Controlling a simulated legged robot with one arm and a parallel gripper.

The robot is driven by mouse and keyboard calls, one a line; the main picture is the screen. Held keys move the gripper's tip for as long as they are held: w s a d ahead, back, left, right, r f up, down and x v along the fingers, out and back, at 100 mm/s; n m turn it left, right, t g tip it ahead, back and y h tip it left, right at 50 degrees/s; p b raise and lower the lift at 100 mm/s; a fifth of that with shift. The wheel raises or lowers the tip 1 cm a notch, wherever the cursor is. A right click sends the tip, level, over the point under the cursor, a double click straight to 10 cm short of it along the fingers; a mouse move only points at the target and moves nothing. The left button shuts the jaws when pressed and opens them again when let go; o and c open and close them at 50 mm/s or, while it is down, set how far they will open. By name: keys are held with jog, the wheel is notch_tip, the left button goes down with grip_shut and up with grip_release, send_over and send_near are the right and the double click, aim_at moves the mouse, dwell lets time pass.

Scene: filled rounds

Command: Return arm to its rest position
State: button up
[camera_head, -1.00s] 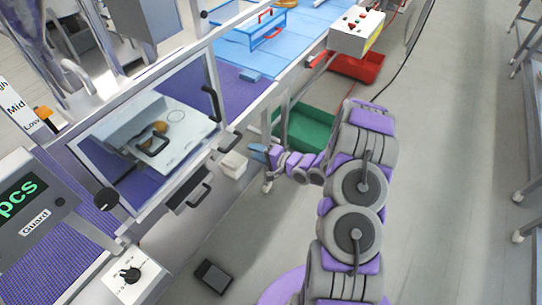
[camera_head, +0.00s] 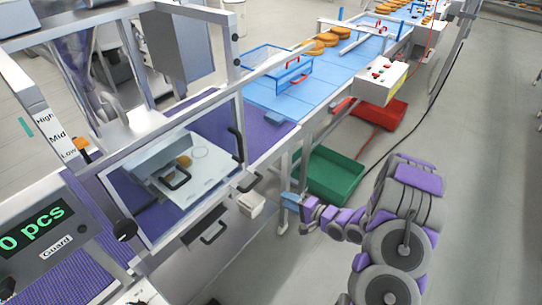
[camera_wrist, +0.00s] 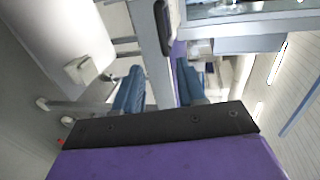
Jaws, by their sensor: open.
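My arm (camera_head: 402,240), grey and purple, shows at the lower right of the head view, bent with its forearm pointing left. My gripper (camera_head: 290,200) is at its end, beside the conveyor frame and in front of the green bin (camera_head: 332,174). In the wrist view my gripper (camera_wrist: 160,88) shows two blue fingers spread apart. No object shows between them; a grey frame post stands behind the gap. Whether the fingers touch the frame cannot be told.
A clear-doored guard cabinet (camera_head: 231,125) stands left over the purple belt. Grey floor lies open at right.

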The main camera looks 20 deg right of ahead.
jog(key=w+d+r+n+g+h, duration=0.2)
jog(key=d+r+n+g+h, duration=0.25)
jog(key=h, duration=0.25)
jog(key=s+d+r+n+g+h+b, duration=0.1)
jog(key=s+d+r+n+g+h, duration=0.2)
jog(key=s+r, duration=0.5)
jog(key=s+a+r+n+g, duration=0.1)
jog(key=s+a, duration=0.4)
jog(key=s, duration=0.5)
jog(key=s+a+r+n+g, duration=0.1)
jog(key=s+a+r+g, duration=0.2)
jog(key=s, duration=0.8)
jog(key=s+a+r+n+g, duration=0.1)
jog(key=s+a+r+g, duration=0.2)
jog(key=s+a+r, duration=0.2)
jog(key=s+a+b, duration=0.1)
jog(key=s+a, duration=0.2)
jog(key=s, duration=0.3)
jog(key=shift+a+r+y, duration=0.3)
jog(key=shift+r+y, duration=0.1)
